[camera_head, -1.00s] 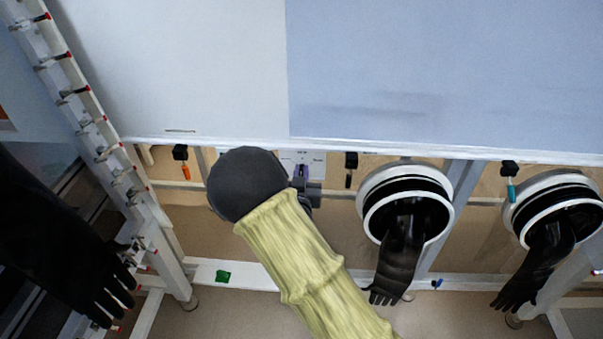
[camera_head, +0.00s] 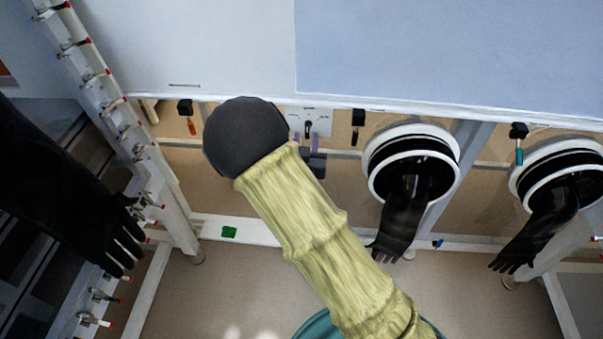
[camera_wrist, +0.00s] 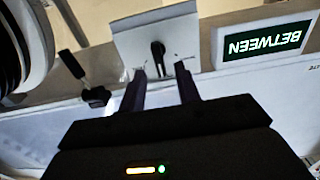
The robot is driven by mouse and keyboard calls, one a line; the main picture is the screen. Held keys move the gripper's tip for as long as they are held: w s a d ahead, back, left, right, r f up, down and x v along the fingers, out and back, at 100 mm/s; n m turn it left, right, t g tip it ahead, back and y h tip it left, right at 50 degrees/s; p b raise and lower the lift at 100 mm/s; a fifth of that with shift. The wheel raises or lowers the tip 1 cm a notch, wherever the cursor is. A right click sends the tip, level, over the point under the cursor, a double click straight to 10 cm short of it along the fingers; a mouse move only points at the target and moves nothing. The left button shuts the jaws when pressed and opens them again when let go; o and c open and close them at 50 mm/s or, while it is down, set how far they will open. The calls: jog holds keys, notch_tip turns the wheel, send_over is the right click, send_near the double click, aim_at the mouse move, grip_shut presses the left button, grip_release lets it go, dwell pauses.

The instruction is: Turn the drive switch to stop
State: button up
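The drive switch is a small black lever knob (camera_head: 308,127) on a white plate (camera_head: 322,116) below the cabinet's front edge. In the wrist view the knob (camera_wrist: 158,50) stands on its plate (camera_wrist: 128,42), with its narrow part pointing toward my gripper. In the head view my gripper (camera_head: 310,143) is partly hidden behind my wrist.
Round glove ports with black gloves (camera_head: 403,215) hang to the right. A black-handled tool (camera_head: 358,124) hangs just right of the plate, and an orange-tipped one (camera_head: 189,115) hangs left. A white rack (camera_head: 120,120) stands at left. Floor below is clear.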

jog(key=s+p, duration=0.5)
jog(key=s, duration=0.7)
jog(key=shift+s+a, duration=0.2)
jog(key=shift+s, duration=0.2)
dwell(0.4)
